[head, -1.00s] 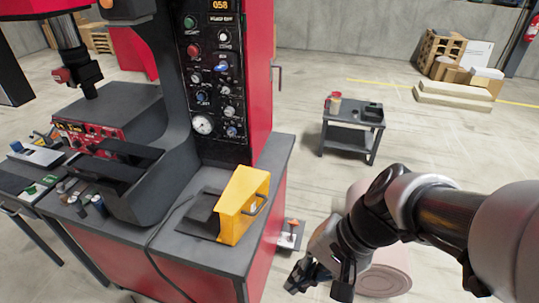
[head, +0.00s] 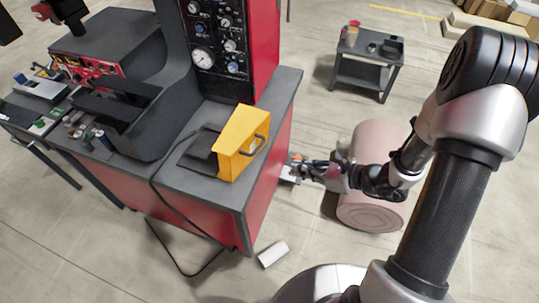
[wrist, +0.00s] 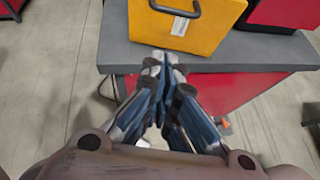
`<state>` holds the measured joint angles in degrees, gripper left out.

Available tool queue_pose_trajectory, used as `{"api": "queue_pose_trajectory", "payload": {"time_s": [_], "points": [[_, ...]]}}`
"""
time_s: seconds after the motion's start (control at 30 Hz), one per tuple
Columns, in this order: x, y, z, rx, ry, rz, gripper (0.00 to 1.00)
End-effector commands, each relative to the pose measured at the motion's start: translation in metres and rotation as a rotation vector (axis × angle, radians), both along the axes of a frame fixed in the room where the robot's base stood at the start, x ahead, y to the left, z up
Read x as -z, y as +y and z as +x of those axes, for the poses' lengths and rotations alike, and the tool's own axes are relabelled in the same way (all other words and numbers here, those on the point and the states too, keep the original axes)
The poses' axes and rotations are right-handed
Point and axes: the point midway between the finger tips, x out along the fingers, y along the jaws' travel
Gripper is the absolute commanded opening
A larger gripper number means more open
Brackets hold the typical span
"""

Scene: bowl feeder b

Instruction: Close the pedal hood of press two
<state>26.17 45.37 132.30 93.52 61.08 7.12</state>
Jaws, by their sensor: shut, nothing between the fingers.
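The yellow pedal hood (head: 240,142) stands on the dark grey top of the press's red cabinet, with a black handle on its side facing my arm. A dark pedal plate (head: 200,150) lies at its left. In the wrist view the hood (wrist: 190,25) is at the top, with its black handle. My gripper (head: 297,170) is beside the cabinet's right side, apart from the hood. In the wrist view my gripper (wrist: 163,62) has its fingertips together with nothing between them, in front of the cabinet top's edge. Whether it touches the edge I cannot tell.
The press's control panel (head: 225,40) rises behind the hood. A small grey cart (head: 370,55) is at the back. A cable (head: 155,175) runs over the cabinet's left.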

Motion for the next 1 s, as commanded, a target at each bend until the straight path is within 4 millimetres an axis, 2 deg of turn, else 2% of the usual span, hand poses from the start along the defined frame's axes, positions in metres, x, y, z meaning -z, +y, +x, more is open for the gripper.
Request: {"api": "queue_pose_trajectory", "payload": {"time_s": [0.4, 0.5, 0.7, 1.0], "points": [[0.045, 0.068, 0.038, -0.009, -0.001, -0.001, 0.00], [0.035, 0.080, 0.047, -0.008, -0.006, -0.002, 0.00], [0.030, 0.093, 0.057, -0.005, -0.001, -0.002, 0.00], [0.029, 0.096, 0.059, -0.004, -0.001, -0.001, 0.00]]}}
